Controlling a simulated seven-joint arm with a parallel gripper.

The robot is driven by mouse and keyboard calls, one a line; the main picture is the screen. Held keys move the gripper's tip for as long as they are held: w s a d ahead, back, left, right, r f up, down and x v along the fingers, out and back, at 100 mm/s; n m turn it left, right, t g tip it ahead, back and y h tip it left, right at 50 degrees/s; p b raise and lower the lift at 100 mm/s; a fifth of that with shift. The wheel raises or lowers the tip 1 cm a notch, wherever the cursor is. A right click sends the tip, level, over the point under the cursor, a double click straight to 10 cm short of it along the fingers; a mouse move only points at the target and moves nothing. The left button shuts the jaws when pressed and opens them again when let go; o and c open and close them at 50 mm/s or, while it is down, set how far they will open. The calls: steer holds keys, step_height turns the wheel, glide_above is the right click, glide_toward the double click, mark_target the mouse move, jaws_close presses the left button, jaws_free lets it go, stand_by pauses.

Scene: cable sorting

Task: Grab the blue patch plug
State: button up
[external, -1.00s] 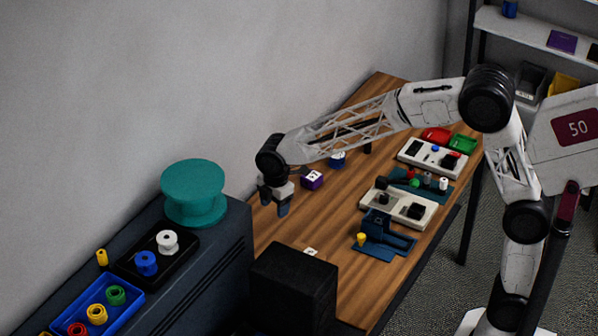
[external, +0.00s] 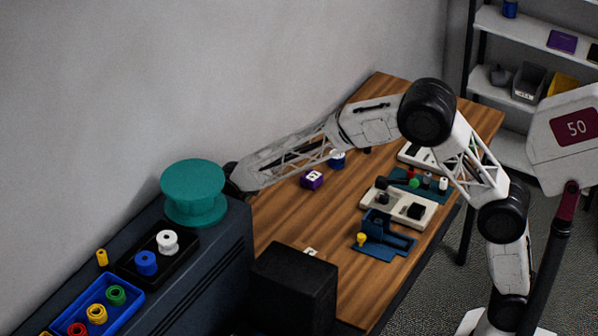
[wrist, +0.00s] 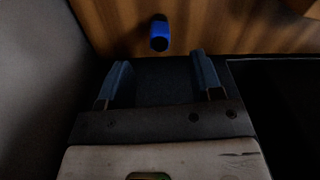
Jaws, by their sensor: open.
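A small blue cylinder-like piece (wrist: 159,33), which looks like the blue patch plug, lies on the wooden table at the top of the wrist view. My gripper (wrist: 159,62) is open and empty, its two blue-grey fingers spread apart. The blue piece is beyond the fingertips, roughly in line with the gap between them, not between the fingers. In the external view my gripper is hidden behind the teal spool, and I cannot make out this blue piece there.
The teal spool (external: 194,190) and dark cabinet (external: 225,245) stand beside the table (external: 290,222). A black box (external: 293,290) is at the near end. A purple block (external: 311,179) and white device boards (external: 400,207) stand farther along. The wall is close behind.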

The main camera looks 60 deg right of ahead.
steer(key=shift+f, duration=1.3)
steer(key=shift+f, duration=2.65)
steer(key=c, duration=1)
steer(key=shift+r, duration=0.1)
steer(key=shift+r, duration=4.95)
